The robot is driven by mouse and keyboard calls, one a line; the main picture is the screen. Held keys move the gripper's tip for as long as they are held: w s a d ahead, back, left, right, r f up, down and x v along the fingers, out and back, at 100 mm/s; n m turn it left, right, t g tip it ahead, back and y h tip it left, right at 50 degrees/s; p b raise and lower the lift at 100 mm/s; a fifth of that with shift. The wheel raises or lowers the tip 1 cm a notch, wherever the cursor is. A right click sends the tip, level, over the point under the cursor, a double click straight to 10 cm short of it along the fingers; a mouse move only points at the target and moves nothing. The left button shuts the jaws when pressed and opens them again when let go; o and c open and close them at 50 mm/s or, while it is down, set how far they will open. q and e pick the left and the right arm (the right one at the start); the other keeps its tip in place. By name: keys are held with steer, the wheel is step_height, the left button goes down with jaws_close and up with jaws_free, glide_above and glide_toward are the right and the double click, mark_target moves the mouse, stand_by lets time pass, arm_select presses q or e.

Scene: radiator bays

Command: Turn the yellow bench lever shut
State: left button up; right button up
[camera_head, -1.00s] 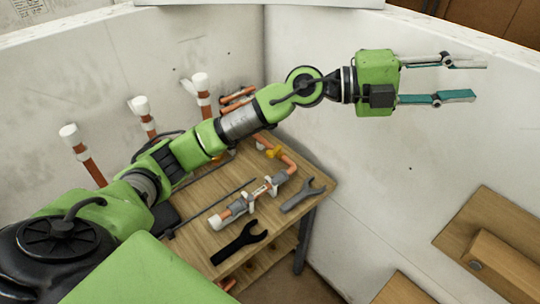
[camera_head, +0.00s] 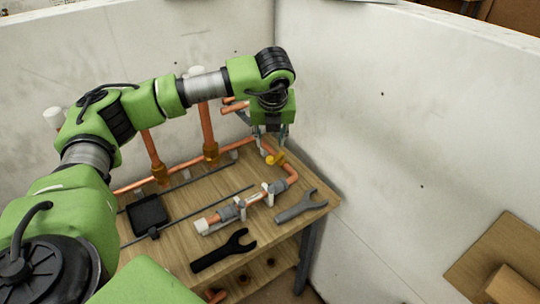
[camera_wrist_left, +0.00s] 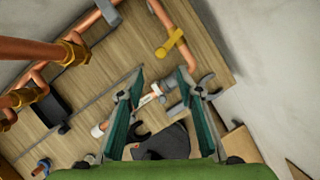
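The yellow lever (camera_head: 275,158) sits on the copper pipe at the back right of the wooden bench. It also shows in the left wrist view (camera_wrist_left: 170,43), above the gap between my fingers and apart from them. My left gripper (camera_head: 272,142) points down close to the lever in the head view, its fingers partly overlapping the pipe behind. In the left wrist view its two teal fingers (camera_wrist_left: 158,84) are spread wide with nothing held between them. My right gripper is in neither current view.
A black wrench (camera_head: 224,251) and a grey wrench (camera_head: 300,205) lie on the bench (camera_head: 180,232). A black tray (camera_head: 148,215) is at the left. Upright copper pipes (camera_head: 207,125) rise at the back. White walls (camera_head: 390,150) close in the corner.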

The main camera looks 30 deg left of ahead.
mark_target(270, 158)
arm_select(q)
steer(key=p+x, duration=0.2)
steer(key=x, duration=0.8)
steer(key=shift+w+f, duration=0.15)
steer(key=shift+f, duration=0.35)
jaws_close()
